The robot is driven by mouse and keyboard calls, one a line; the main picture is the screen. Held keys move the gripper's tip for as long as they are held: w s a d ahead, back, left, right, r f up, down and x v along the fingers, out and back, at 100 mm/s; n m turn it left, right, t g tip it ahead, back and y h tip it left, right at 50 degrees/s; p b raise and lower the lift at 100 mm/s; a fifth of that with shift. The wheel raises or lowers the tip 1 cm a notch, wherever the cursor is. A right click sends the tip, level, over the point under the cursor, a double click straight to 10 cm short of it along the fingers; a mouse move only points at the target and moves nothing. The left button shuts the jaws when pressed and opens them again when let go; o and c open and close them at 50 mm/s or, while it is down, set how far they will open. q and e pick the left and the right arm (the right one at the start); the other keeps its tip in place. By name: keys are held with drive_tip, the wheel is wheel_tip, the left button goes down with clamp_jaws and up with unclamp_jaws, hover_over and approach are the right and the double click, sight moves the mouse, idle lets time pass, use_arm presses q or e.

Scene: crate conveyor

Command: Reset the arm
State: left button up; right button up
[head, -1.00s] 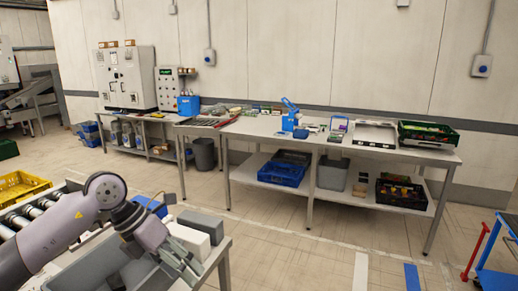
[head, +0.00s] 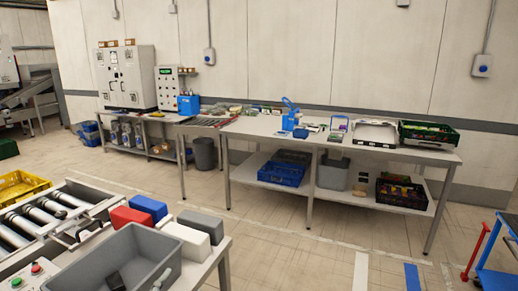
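Neither of my arms nor grippers shows in the head view now. Beside the crate's far side are a red block (head: 129,217), a blue block (head: 149,208), a white block (head: 186,240) and a grey block (head: 201,226).
A roller conveyor (head: 38,215) with a yellow crate (head: 20,187) beyond it lies at the left. A long workbench (head: 270,130) with tools and crates runs along the wall. A blue cart (head: 497,262) stands at the right edge. The middle floor is clear.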

use_arm(q)
drive_tip(key=s+a+f+n+g+y, duration=0.25)
drive_tip(key=s+f+g, duration=0.45)
drive_tip(key=s+f, duration=0.55)
drive_tip(key=s+f+n+g+h, duration=0.2)
drive_tip(key=s+f+g, duration=0.45)
drive_tip(key=s, duration=0.75)
wheel_tip(320, 180, down, 26)
drive_tip(key=f, duration=0.1)
drive_tip(key=s+a+f+g, duration=0.1)
drive_tip(key=s+a+f, duration=0.1)
drive_tip(key=s+f, duration=0.6)
drive_tip(key=s+a+f+g, duration=0.1)
drive_tip(key=s+f, duration=0.7)
drive_tip(key=s, duration=0.1)
drive_tip(key=shift+a+y, duration=0.35)
drive_tip(key=shift+s+f+m, duration=0.1)
drive_tip(key=shift+m, duration=0.15)
drive_tip(key=shift+c, duration=0.3)
